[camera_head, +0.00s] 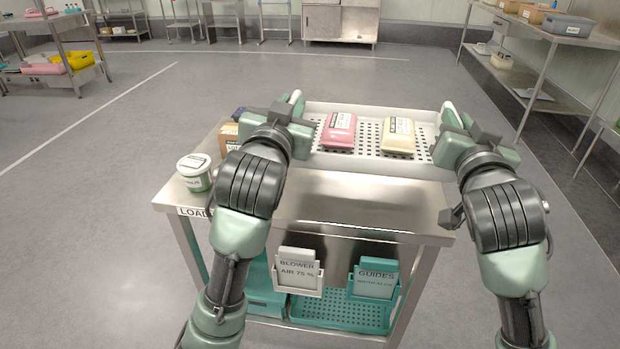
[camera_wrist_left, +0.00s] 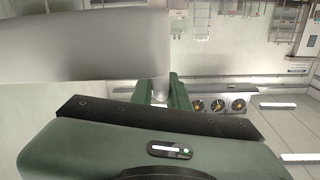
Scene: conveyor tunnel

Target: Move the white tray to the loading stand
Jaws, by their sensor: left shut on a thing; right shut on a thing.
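The white tray (camera_head: 375,165) is a perforated tray at the far part of the loading stand (camera_head: 320,195), a steel table with a front label reading "LOAD". A pink pack (camera_head: 339,131) and a cream pack (camera_head: 397,136) lie in the tray. My left gripper (camera_head: 297,118) is shut on the tray's left side, my right gripper (camera_head: 449,122) on its right side. The tray looks level; I cannot tell whether it touches the stand top. In the left wrist view a large pale surface (camera_wrist_left: 85,45) fills the upper left, too close to identify surely.
A white tub with a green band (camera_head: 194,173) and a brown box (camera_head: 229,136) stand at the stand's left edge. Card holders (camera_head: 298,272) hang on its front, above a teal basket (camera_head: 330,312). Shelving (camera_head: 545,75) stands right, another rack (camera_head: 60,70) left. Open floor lies between.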

